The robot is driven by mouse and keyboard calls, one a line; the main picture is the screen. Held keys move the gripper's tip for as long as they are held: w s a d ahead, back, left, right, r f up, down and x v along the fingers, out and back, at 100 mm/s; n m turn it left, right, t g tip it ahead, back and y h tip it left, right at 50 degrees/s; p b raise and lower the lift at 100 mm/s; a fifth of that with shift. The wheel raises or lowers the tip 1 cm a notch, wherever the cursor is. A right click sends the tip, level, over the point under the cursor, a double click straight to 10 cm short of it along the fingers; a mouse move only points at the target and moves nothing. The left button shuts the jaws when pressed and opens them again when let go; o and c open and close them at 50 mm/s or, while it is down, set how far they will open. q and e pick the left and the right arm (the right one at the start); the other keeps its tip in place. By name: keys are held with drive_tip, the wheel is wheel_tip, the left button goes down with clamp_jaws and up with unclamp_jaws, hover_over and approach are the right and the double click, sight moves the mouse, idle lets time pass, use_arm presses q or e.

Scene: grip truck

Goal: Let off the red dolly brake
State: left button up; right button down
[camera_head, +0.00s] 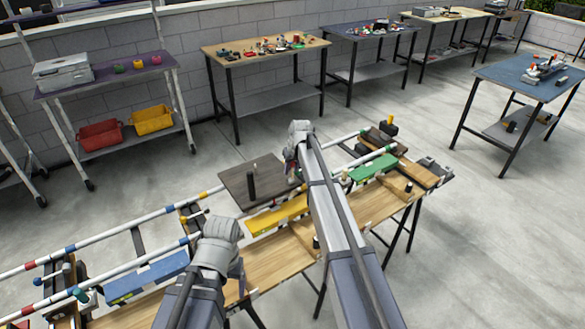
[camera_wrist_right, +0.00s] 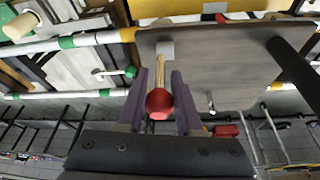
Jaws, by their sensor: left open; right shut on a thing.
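The red brake knob (camera_wrist_right: 159,103) sits on a short tan lever stem between the fingers of my right gripper (camera_wrist_right: 158,88) in the right wrist view. The fingers are shut on it. The lever stem runs up toward a grey bracket at the edge of the dark dolly plate (camera_wrist_right: 215,50).
Striped rails (camera_head: 100,237) run along the bench (camera_head: 270,265). A yellow block (camera_head: 277,214), a blue block (camera_head: 147,278) and a green block (camera_head: 370,167) lie along it. A black post (camera_head: 252,181) stands on the plate. Side tables stand behind, across open floor.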

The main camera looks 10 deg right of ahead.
idle(0.4)
drive_tip(key=c, duration=0.7)
unclamp_jaws()
drive_tip(key=shift+o, duration=0.2)
drive_tip(key=shift+r, duration=0.15)
drive_tip(key=p+v, duration=0.7)
drive_tip(key=shift+r, duration=0.3)
drive_tip(key=shift+f, duration=0.1)
